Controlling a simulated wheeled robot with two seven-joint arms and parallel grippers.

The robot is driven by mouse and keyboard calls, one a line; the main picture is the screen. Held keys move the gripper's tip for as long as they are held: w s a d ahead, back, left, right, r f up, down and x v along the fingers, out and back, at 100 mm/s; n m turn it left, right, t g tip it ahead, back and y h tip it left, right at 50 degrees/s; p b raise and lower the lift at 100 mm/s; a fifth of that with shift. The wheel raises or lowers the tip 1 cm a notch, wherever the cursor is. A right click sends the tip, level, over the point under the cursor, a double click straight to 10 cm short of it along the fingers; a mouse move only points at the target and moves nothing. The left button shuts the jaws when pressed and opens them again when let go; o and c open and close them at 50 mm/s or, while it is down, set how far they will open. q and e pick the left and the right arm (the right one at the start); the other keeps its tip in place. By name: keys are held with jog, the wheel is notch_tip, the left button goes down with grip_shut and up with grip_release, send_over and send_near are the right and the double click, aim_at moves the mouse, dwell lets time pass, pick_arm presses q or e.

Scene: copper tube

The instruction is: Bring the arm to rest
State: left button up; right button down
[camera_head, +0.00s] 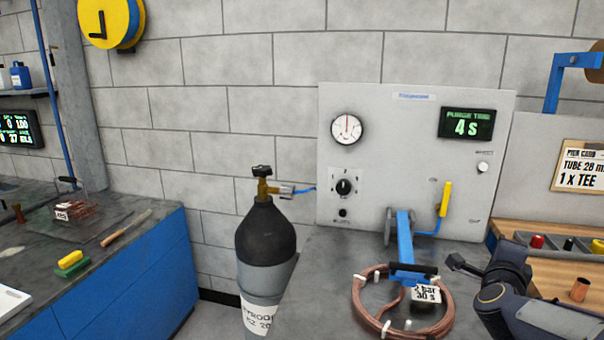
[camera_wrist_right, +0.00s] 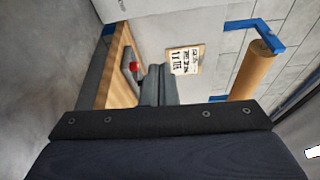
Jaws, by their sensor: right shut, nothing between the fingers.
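My right arm comes in from the lower right in the head view, and its gripper (camera_head: 456,262) points left, in front of the white panel. It is shut with nothing in it, just right of the upper part of the copper tube coil (camera_head: 358,308). In the right wrist view the shut fingers (camera_wrist_right: 158,84) point toward the wall and the wooden bench. My left gripper is in neither view.
A blue lever or bracket (camera_head: 404,238) and a white tag (camera_head: 427,293) are at the coil. A dark gas cylinder (camera_head: 266,235) stands left. The white panel (camera_head: 400,150) is behind. A wooden bench (camera_head: 510,228) with a parts tray is right; it also shows in the wrist view (camera_wrist_right: 112,72).

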jog(key=s+a+r+n+y+p, duration=0.1)
jog(key=s+a+n+y+p, duration=0.3)
jog(key=a+n, duration=0.35)
jog(key=s+a+r+n+y+p, duration=0.1)
jog(key=s+a+r+n+y, duration=0.1)
jog(key=s+a+n+y, duration=0.35)
jog(key=s+a+f+n+g+y+p, duration=0.1)
jog(key=s+a+f+n+g, duration=0.1)
jog(key=s, duration=0.4)
jog(key=s+a+f+n+g+y+p, duration=0.2)
jog(key=s+a+f+n+g, duration=0.1)
jog(key=s+a+n, duration=0.2)
jog(key=s+a+f+n+g+y+p, duration=0.1)
jog(key=s+a+f+n+g, duration=0.1)
jog(key=s, duration=0.6)
jog(key=shift+a+f+n+g+y+p, duration=0.4)
jog(key=shift+a+n+g, duration=0.45)
jog(key=shift+n, duration=0.35)
